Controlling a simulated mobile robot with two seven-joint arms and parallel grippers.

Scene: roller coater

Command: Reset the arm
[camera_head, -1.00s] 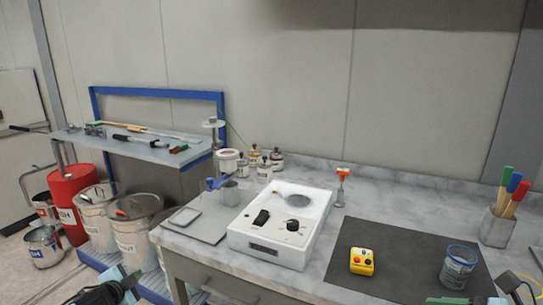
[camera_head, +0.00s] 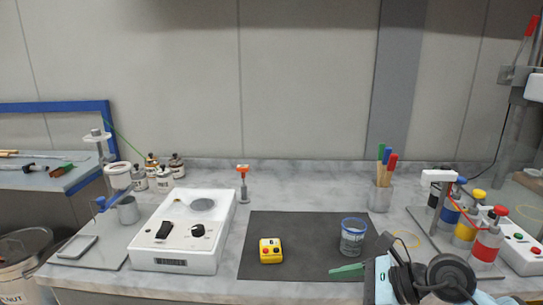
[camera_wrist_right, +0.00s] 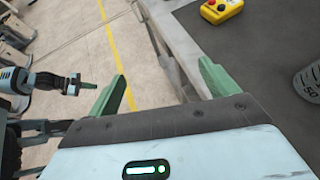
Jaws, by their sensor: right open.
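My right gripper (camera_wrist_right: 163,84) is open and empty, with a green finger on each side in the right wrist view. It hangs over the floor beside the table's front edge. In the head view its right arm (camera_head: 385,282) is at the lower right, with one green finger showing in front of the black mat (camera_head: 290,228). What looks like my left gripper (camera_wrist_right: 84,85) shows at the left of the right wrist view, over the floor. Its jaw opening cannot be made out. It is out of the head view.
A blue-rimmed cup (camera_head: 352,240) and a yellow button box (camera_head: 270,251) stand on the mat. A white hotplate-like device (camera_head: 178,245) is to the left. A brush holder (camera_head: 380,195) and a bottle rack (camera_head: 425,230) are to the right. The floor (camera_wrist_right: 70,35) has clear room.

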